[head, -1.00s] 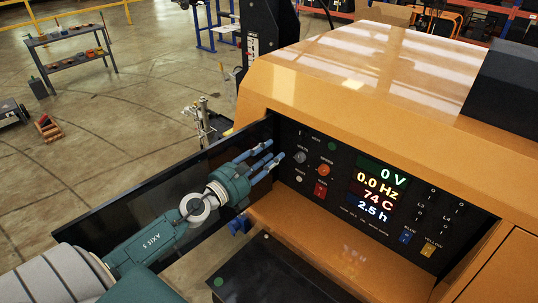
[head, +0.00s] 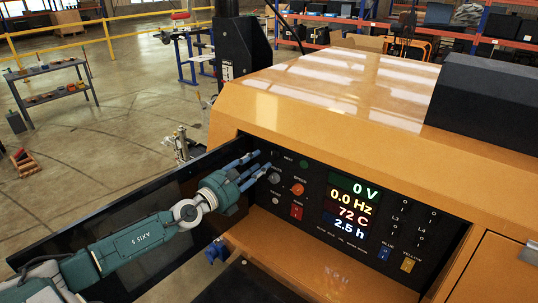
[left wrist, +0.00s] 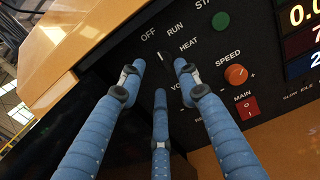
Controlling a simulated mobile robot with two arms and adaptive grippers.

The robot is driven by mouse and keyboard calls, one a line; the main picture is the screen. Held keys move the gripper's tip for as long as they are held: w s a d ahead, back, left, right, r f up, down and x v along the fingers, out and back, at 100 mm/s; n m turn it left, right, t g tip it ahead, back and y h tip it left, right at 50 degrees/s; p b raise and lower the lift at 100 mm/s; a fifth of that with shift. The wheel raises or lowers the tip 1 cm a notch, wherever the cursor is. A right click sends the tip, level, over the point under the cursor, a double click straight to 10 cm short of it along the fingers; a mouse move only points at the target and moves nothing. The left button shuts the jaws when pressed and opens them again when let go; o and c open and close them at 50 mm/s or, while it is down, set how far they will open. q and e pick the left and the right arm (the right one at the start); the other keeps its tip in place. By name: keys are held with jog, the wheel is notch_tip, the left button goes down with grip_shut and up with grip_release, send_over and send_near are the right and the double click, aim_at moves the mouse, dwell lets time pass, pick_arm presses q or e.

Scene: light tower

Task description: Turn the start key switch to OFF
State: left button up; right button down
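The start key switch (left wrist: 161,72) is a small dark knob on the black control panel, with OFF, RUN, HEAT and START lettered around it. A light mark shows near its top; its exact setting is hard to tell. My left gripper (left wrist: 159,68) has its blue fingers spread, with fingertips on either side of the switch and a third finger below it. Contact cannot be made out. In the head view my left gripper (head: 262,164) reaches the panel's upper left corner. My right gripper is not in view.
A green button (left wrist: 220,21), an orange speed knob (left wrist: 236,75) and a red main switch (left wrist: 246,107) sit right of the key switch. The lit display (head: 350,207) reads 0 V and 0.0 Hz. An open black door (head: 150,195) stands left of the panel, behind my arm.

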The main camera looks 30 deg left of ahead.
aim_at(274, 154)
pick_arm(q)
jog(key=w, duration=0.6)
jog(key=shift+d, duration=0.3)
jog(key=shift+c, duration=0.5)
grip_shut()
